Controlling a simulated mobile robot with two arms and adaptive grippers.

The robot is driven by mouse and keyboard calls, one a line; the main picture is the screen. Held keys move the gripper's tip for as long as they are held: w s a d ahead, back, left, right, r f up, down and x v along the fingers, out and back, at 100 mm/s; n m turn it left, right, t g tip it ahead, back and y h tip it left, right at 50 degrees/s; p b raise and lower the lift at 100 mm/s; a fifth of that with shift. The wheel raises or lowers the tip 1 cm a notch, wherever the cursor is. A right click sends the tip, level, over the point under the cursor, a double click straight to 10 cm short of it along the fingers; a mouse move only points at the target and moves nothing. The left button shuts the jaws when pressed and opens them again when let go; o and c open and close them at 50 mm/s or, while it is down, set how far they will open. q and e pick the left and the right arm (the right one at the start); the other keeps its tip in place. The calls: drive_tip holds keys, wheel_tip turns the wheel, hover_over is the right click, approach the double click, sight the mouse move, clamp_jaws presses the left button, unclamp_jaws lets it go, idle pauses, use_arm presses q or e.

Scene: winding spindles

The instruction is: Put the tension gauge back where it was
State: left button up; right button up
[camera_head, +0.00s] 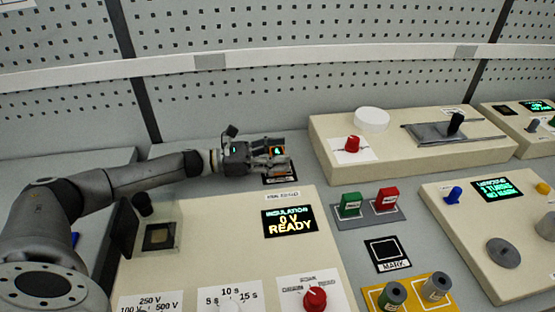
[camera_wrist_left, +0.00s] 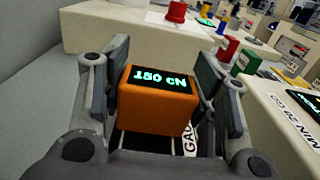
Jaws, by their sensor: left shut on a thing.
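The tension gauge is an orange box (camera_wrist_left: 157,105) with a dark display reading "150 cN" in the left wrist view. In the head view it (camera_head: 278,150) shows small between my left gripper's fingers. My left gripper (camera_head: 275,161) is shut on the gauge, one finger on each side, at the back of the table. Under it lies a black mark with a white outline (camera_head: 281,180) and a label, partly hidden; the wrist view shows the letters "GAU" on it (camera_wrist_left: 190,139). I cannot tell whether the gauge touches the mark. My right gripper is not in view.
A beige insulation tester (camera_head: 250,203) reading "0 V READY" stands in front of the mark. A beige console (camera_head: 335,135) with a red knob stands to the right. Green (camera_head: 350,205) and red (camera_head: 386,200) blocks and an empty "MARK" square (camera_head: 387,252) lie between the consoles.

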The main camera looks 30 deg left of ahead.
use_arm(q)
drive_tip(key=shift+w+f, duration=0.1)
drive_tip(key=shift+f, duration=0.1)
drive_tip(key=shift+f, duration=0.1)
drive_tip(key=o, duration=1.2)
